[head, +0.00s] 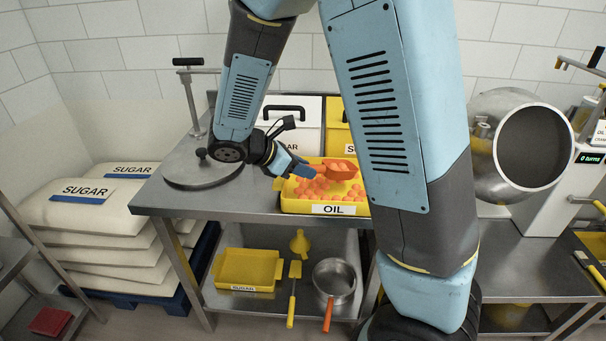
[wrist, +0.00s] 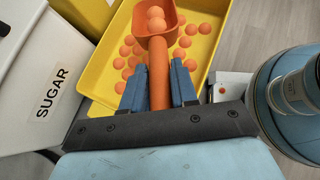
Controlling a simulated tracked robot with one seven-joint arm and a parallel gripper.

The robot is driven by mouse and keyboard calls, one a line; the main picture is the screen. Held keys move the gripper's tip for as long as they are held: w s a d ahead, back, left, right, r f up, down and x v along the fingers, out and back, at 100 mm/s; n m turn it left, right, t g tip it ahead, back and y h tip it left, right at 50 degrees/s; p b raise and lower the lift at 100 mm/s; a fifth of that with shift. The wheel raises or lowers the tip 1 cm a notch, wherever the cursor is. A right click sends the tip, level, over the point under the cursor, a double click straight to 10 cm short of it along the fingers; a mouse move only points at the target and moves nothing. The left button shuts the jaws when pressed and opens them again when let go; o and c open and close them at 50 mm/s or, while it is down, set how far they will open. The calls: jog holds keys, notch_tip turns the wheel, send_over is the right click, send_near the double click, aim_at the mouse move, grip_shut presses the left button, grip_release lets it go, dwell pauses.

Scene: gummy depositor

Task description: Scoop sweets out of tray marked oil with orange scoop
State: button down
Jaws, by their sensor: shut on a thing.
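The yellow tray marked OIL (head: 290,205) stands on the steel table and holds many round orange sweets (head: 318,188). My gripper (head: 302,171) is shut on the handle of the orange scoop (head: 342,171), over the tray. In the wrist view my gripper (wrist: 158,88) has its blue fingers on both sides of the scoop's handle (wrist: 158,70). The scoop's bowl holds a few orange sweets (wrist: 156,18). More sweets lie on the tray floor (wrist: 205,45) around and below it. Part of the tray's right side is hidden behind my arm in the head view.
A white SUGAR box (wrist: 45,95) and a yellow box (head: 338,140) stand behind the tray. A round plate with a press (head: 203,170) is left. A steel drum (head: 520,145) is right. The shelf below holds a yellow SUGAR tray (head: 247,268) and a saucepan (head: 334,280).

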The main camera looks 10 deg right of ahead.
jog(key=shift+s+a+r+h, duration=0.1)
jog(key=shift+a+r+h, duration=0.2)
jog(key=shift+r, duration=0.8)
jog(key=shift+a+r+h, duration=0.15)
jog(key=shift+r+h, duration=0.2)
jog(key=shift+r, duration=0.8)
jog(key=shift+s+a+r+h, duration=0.1)
jog(key=shift+a+r+h, duration=0.2)
jog(key=shift+r, duration=0.8)
